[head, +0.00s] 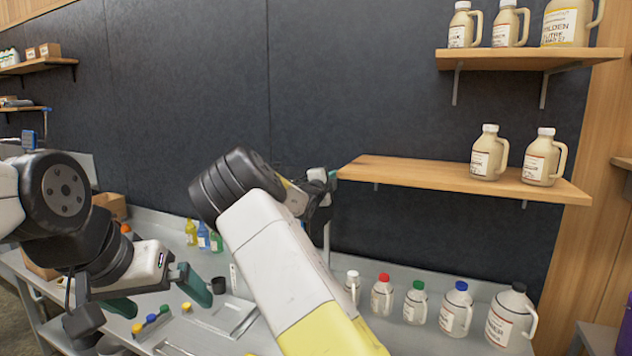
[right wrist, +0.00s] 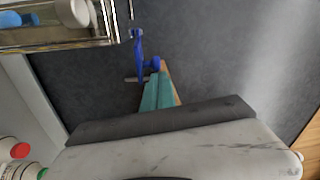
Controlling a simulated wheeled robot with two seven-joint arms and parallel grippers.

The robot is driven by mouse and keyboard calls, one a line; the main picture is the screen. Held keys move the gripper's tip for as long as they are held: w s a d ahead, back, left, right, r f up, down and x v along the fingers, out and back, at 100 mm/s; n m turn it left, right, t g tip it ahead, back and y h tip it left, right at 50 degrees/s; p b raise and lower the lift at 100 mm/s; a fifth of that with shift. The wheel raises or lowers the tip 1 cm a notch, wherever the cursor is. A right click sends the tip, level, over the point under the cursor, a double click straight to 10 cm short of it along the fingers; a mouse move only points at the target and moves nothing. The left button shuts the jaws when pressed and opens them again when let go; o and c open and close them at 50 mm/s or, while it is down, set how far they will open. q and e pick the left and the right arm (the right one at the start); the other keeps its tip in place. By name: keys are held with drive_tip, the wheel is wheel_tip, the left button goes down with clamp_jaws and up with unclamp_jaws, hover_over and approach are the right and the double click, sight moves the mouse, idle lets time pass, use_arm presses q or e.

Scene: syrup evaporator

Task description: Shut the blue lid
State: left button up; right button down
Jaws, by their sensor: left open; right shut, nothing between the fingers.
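No blue lid can be told for certain. A thin upright blue piece (right wrist: 138,55) with a small round blue part shows just beyond my right gripper in the right wrist view; I cannot tell whether they touch. My right gripper (right wrist: 158,88) has its teal fingers shut and empty. In the head view the right gripper (head: 326,177) is by the left end of the lower shelf, partly hidden by its own arm. A blue cap (head: 461,286) sits on a jug on the counter. My left gripper (head: 165,301) is open over the counter at left.
The wooden lower shelf (head: 440,179) holds two jugs. Several jugs with coloured caps line the counter (head: 390,334). Small bottles (head: 203,237) stand at the back left. A metal-framed case (right wrist: 55,32) with a white cup is at the wrist view's upper left.

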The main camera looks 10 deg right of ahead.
drive_tip(key=shift+w+d, duration=0.3)
drive_tip(key=shift+w, duration=0.1)
drive_tip(key=shift+a, duration=0.15)
drive_tip(key=shift+a+m+g+h, duration=0.1)
drive_tip(key=shift+m+g+h, duration=0.2)
drive_tip(key=shift+h, duration=0.1)
